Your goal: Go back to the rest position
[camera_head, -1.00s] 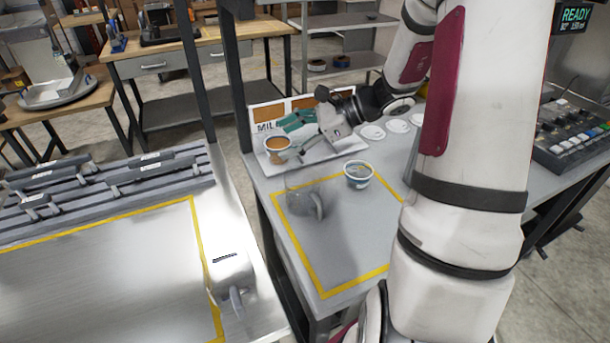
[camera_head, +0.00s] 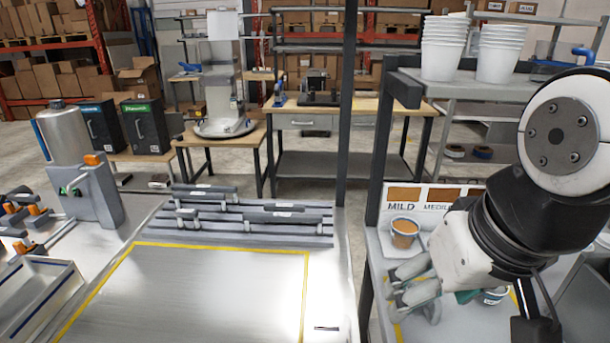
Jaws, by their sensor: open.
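My gripper (camera_head: 412,290) is at the lower right of the head view, over the right bench, its fingers pointing left. It is open, and I see nothing held between its fingers. A small cup with brown content (camera_head: 405,232) stands on a white tray behind it, apart from the fingers. Part of a cup with a teal label (camera_head: 495,296) shows below my wrist; the rest of it is hidden by my arm.
A sign reading MILD (camera_head: 402,197) stands at the bench's back. A dark upright post (camera_head: 349,110) rises between the benches. Stacked white cups (camera_head: 444,48) stand on a shelf at upper right. Slatted grey racks (camera_head: 245,215) and a yellow-outlined clear area (camera_head: 190,295) are on the left bench.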

